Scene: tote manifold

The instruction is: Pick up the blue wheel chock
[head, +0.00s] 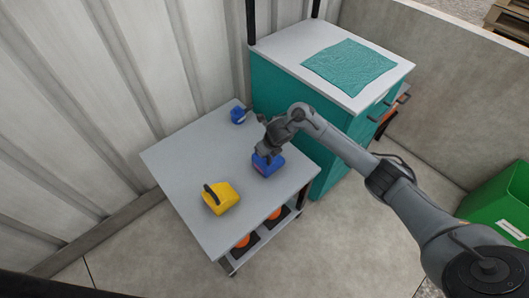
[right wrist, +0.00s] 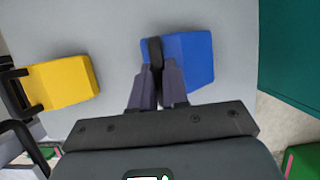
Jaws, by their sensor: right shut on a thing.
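The blue wheel chock (head: 268,166) is at the right part of the grey table top, directly under my right gripper (head: 268,153). In the right wrist view the blue chock (right wrist: 196,58) has a dark handle on its left side. My right gripper's fingers (right wrist: 158,72) are shut on that handle. I cannot tell whether the chock is clear of the table. My left gripper is not in view.
A yellow wheel chock (head: 225,201) with a dark handle sits at the table's front. A small blue object (head: 239,115) lies near its back edge. A teal cabinet (head: 285,95) with a teal cloth (head: 349,65) stands behind, right. The table's left (head: 180,160) is clear.

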